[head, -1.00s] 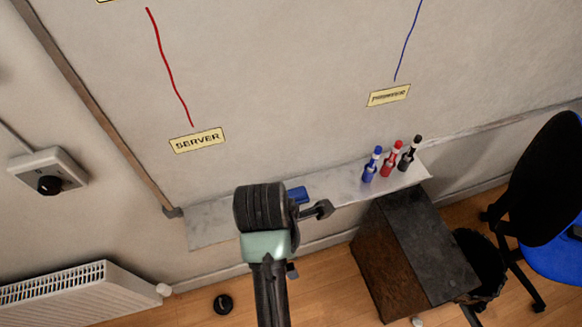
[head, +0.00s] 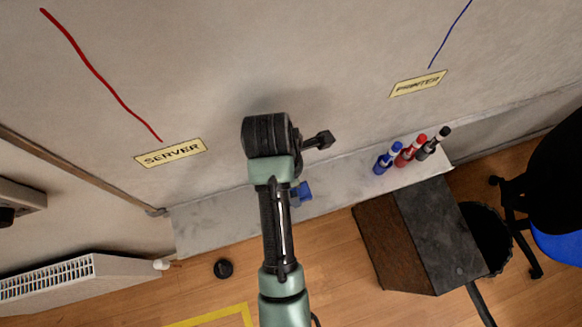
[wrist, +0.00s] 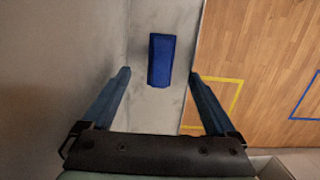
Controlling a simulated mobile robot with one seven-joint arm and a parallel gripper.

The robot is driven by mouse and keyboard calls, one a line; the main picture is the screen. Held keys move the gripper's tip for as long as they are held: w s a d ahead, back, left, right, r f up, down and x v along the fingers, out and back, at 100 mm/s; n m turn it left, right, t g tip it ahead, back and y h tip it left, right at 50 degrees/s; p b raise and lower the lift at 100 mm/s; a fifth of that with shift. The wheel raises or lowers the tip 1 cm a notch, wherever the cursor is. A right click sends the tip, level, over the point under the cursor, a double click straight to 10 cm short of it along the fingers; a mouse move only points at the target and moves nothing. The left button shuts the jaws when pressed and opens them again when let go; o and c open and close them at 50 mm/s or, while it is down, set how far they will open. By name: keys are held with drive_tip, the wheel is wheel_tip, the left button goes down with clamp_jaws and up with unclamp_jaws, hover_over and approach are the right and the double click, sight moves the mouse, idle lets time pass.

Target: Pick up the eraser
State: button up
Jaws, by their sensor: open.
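The eraser is a blue block (wrist: 161,60) lying on the pale grey ledge (wrist: 150,112) below the board. In the head view the blue eraser (head: 303,191) shows only in part, beside my arm, which hides the rest. In the wrist view my gripper (wrist: 159,73) is open and empty, its two blue fingers spread wide. The eraser lies ahead of the gap between the fingertips, roughly centred, with no finger seen touching it. The fingers are hidden behind my arm in the head view.
The wall (wrist: 70,50) is close on the left in the wrist view. The ledge around the eraser is clear.

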sight(304, 193)
wheel_tip(304, 193, down, 2)
drive_tip(key=shift+d+f, duration=0.1)
drive_tip(key=shift+d, duration=0.05)
drive_tip(key=shift+f+p, duration=0.55)
drive_tip(key=shift+f, duration=2.2)
drive_tip(key=c, duration=1.4)
drive_tip(key=shift+r, duration=0.1)
drive_tip(key=shift+c, duration=0.2)
